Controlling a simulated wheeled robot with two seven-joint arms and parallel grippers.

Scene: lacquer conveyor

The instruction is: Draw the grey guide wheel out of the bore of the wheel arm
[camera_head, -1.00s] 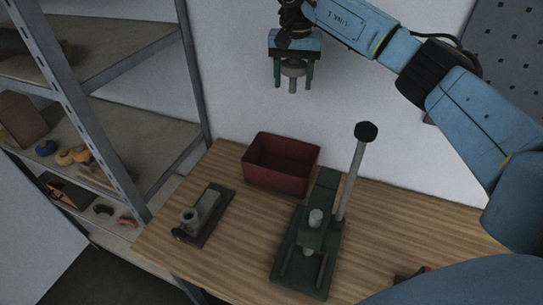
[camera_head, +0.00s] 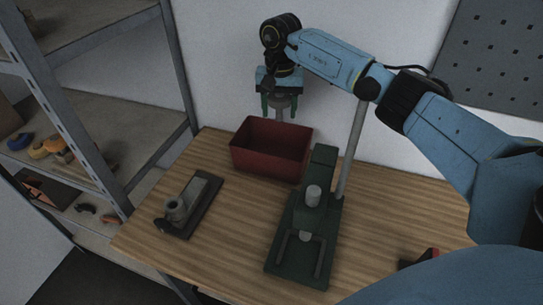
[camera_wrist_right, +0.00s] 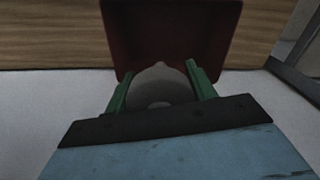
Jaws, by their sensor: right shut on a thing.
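My right gripper (camera_head: 279,110) is shut on the grey guide wheel (camera_head: 281,101), which hangs between its green fingers with a short stem pointing down. In the right wrist view the wheel (camera_wrist_right: 158,85) fills the gap between both fingers, with the red bin behind it. The wheel is clear of the wheel arm (camera_head: 200,196), a grey bar on a dark plate at the left of the table. The wheel arm's round boss (camera_head: 176,209) has an open, empty-looking bore on top. My left gripper is not in view.
A red bin (camera_head: 271,160) stands at the back of the table, just below the held wheel; its inside looks empty. A metal shelf (camera_head: 62,110) stands at the left. A small dark-and-red object (camera_head: 419,259) lies at the right.

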